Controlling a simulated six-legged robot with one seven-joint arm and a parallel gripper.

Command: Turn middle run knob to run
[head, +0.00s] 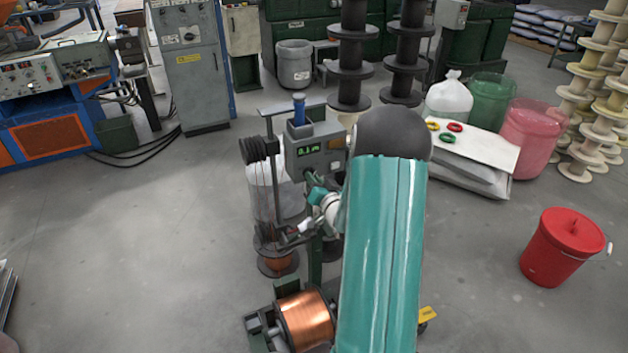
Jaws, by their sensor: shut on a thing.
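A grey control box (318,150) with a lit green display (309,150) stands on a post near the middle of the head view. A blue cylinder (299,109) stands on top of it. My gripper (312,182) is at the lower front of the box, small and partly dark in this view. It appears closed on the run knob there. The knob itself is hidden by the gripper, so its turned position cannot be read.
A copper spool (306,318) sits on the stand's base in front, with another spool (277,262) behind it. A red lidded bucket (562,247) stands at right. A white board (470,140) with coloured rings lies behind.

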